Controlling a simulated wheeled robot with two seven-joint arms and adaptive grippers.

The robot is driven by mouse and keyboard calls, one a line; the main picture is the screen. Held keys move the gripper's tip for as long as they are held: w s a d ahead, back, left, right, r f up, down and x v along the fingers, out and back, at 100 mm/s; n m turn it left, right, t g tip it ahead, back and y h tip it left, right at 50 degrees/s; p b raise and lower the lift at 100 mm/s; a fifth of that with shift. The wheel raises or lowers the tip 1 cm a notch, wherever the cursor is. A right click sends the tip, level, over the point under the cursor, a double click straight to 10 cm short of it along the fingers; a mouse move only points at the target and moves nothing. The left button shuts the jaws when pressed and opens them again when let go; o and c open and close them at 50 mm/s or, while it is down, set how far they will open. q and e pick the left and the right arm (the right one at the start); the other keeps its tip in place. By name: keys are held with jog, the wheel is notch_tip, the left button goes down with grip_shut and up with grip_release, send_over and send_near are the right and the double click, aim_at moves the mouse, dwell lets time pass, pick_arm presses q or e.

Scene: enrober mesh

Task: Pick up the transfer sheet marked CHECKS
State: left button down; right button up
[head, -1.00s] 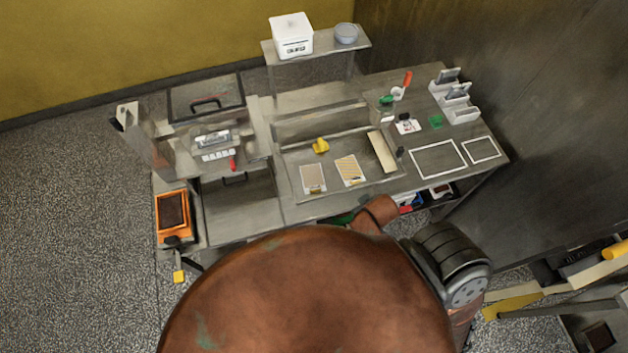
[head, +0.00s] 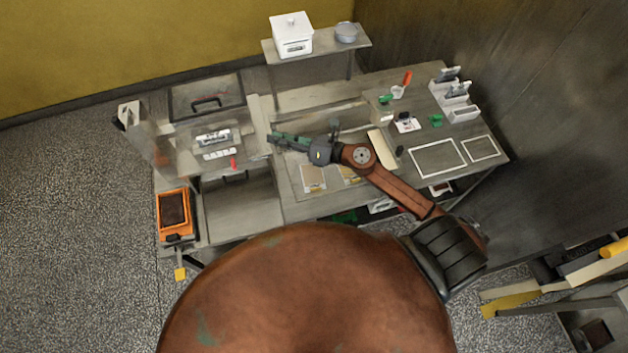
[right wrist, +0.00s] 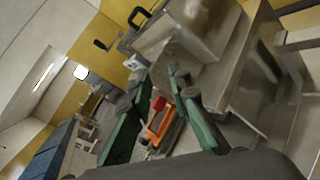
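Two patterned sheets lie side by side on the work table in the head view. The left sheet (head: 313,178) is tan with a fine pattern too small to read. The right sheet (head: 347,174) is partly hidden under my right arm. I cannot read which one is marked CHECKS. My right gripper (head: 274,139) is over the table's back left part, up and left of both sheets, pointing left. In the right wrist view its two green fingers (right wrist: 152,92) stand apart with nothing held between them. My left gripper is not in view.
A machine with a black-framed lid (head: 206,98) stands left of the table, with an orange-framed unit (head: 174,213) at its front left. A raised shelf holds a white box (head: 291,36) and a grey bowl (head: 345,33). White holders (head: 456,98) stand at the back right.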

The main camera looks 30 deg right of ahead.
notch_tip(320, 180, down, 5)
jog(key=s+a+n+g, duration=0.1)
jog(key=s+n+g, duration=0.1)
jog(key=n+g, duration=0.25)
jog(key=n+g+h, duration=0.6)
jog(key=n+g, duration=0.1)
jog(key=n, duration=0.2)
send_near(317, 186)
jog(key=a+f, duration=0.1)
jog(key=a, duration=0.1)
notch_tip(317, 186, down, 2)
jog(key=shift+w+d+f+h+p, duration=0.1)
jog(key=shift+w+d+h+p, duration=0.05)
jog(key=shift+h+p, duration=0.35)
jog(key=shift+m, duration=0.25)
jog(key=x, duration=0.1)
jog(key=p+x, duration=0.1)
jog(key=x, duration=0.1)
jog(key=p+x, duration=0.1)
jog(key=shift+w+a+f, duration=0.15)
jog(key=shift+a+f, duration=0.1)
jog(key=shift+a, duration=0.15)
jog(key=shift+a+f+p, duration=0.1)
jog(key=shift+f+p, duration=0.2)
jog(key=shift+f, duration=0.2)
jog(key=shift+c, duration=0.5)
grip_shut()
